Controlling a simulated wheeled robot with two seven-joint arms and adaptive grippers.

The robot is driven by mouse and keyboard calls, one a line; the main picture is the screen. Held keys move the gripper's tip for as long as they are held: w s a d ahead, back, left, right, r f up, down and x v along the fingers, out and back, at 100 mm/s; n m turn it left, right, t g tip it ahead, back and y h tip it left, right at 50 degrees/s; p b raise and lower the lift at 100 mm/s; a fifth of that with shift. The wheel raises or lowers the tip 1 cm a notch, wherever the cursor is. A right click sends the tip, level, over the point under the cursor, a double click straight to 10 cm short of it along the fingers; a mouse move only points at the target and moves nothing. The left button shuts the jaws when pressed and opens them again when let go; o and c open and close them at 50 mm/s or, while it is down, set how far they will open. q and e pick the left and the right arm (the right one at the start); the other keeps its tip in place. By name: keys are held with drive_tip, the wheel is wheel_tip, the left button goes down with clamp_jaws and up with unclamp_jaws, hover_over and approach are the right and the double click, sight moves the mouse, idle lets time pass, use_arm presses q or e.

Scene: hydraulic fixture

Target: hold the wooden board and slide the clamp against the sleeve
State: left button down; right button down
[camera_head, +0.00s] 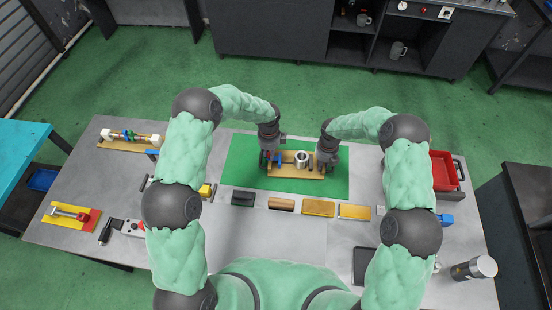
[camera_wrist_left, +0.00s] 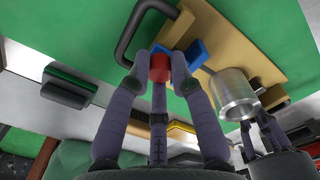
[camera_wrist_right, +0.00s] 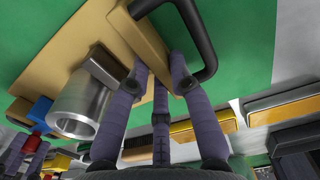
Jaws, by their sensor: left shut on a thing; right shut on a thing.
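The wooden board (camera_head: 290,172) lies on the green mat (camera_head: 240,178). The silver metal sleeve (camera_head: 302,158) stands on it; it also shows in the left wrist view (camera_wrist_left: 233,95) and right wrist view (camera_wrist_right: 82,105). The blue clamp (camera_wrist_left: 193,53), with a red knob (camera_wrist_left: 160,68), is left of the sleeve in the head view, with a gap between them. My left gripper (camera_wrist_left: 168,62) is shut on the red knob. My right gripper (camera_wrist_right: 155,78) is shut at the board's right end, beside its black loop handle (camera_wrist_right: 209,55); its exact contact is partly hidden by the fingers.
Blocks and brushes (camera_head: 318,207) line the table in front of the mat. A red bin (camera_head: 444,172) is at the right. Another board with fittings (camera_head: 130,140) and a yellow-red tray (camera_head: 72,215) are at the left. The mat around the board is mostly clear.

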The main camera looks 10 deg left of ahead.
use_arm(q)
drive_tip(key=shift+d, duration=0.2)
hover_over(284, 163)
drive_tip(key=shift+a, duration=0.45)
idle(0.4)
drive_tip(key=shift+d, duration=0.45)
idle(0.6)
drive_tip(key=c, duration=1)
unclamp_jaws()
wheel_tip(284, 163, up, 12)
